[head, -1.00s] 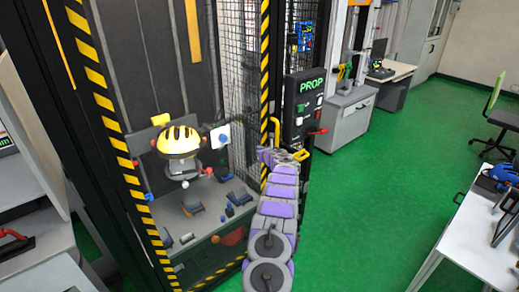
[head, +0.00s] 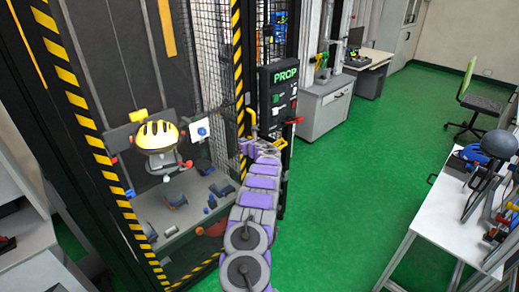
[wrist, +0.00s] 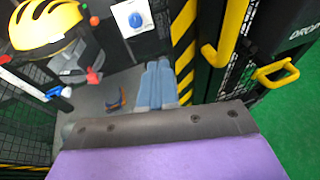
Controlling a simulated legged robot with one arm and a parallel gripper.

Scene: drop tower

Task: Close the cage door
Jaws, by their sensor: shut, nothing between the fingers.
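The drop tower cage (head: 66,97) stands at the left, its front edged with yellow-black stripes and open to view. A yellow helmet on a headform (head: 157,136) is inside. A yellow upright handle (head: 252,121) is on a dark frame right of the striped post; it also shows in the wrist view (wrist: 234,32). I cannot tell for certain which panel is the door. My gripper (wrist: 158,66) is shut and empty, its blue-grey fingers together left of that handle, apart from it in the picture. In the head view my purple arm hides most of the gripper.
A white table (head: 445,210) stands at right. Green floor (head: 350,170) between is clear.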

